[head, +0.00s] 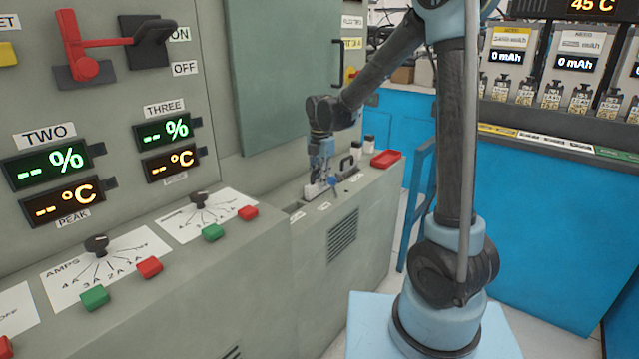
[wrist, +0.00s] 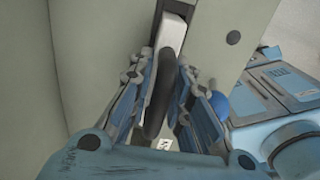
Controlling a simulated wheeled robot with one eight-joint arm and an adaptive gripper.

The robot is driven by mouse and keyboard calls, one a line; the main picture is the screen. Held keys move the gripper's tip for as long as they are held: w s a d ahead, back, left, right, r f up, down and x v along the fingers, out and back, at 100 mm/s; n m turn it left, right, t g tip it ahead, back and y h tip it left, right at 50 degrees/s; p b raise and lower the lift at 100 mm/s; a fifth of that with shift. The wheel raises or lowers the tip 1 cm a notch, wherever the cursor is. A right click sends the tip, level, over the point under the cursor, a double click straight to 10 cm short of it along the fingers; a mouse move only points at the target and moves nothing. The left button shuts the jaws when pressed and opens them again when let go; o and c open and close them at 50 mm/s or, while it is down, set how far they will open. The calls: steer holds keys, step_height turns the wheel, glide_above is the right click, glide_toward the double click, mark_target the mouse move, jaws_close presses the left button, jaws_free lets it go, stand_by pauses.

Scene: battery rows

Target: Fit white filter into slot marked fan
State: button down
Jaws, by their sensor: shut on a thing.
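My gripper (head: 320,172) is at the far end of the grey ledge, pointing down, and is shut on the black handle (wrist: 157,95) of the white filter. The white filter (head: 313,190) shows as a pale block under the fingers, low at the ledge top. In the wrist view its white body (wrist: 173,36) shows beyond the handle, between the blue fingers (wrist: 165,88). Small white labels (head: 323,206) lie along the ledge's front edge, too small to read, so I cannot tell which marks fan.
A black handle (head: 347,164) stands just right of my gripper. Small jars (head: 368,144) and a red tray (head: 386,158) are at the ledge's far end. The tall grey cabinet wall (head: 285,70) rises close behind. Knobs and buttons (head: 212,232) occupy the nearer console.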

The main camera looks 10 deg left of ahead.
steer(key=shift+f, duration=0.65)
steer(key=c, duration=1.8)
jaws_free()
steer(key=shift+f, duration=0.1)
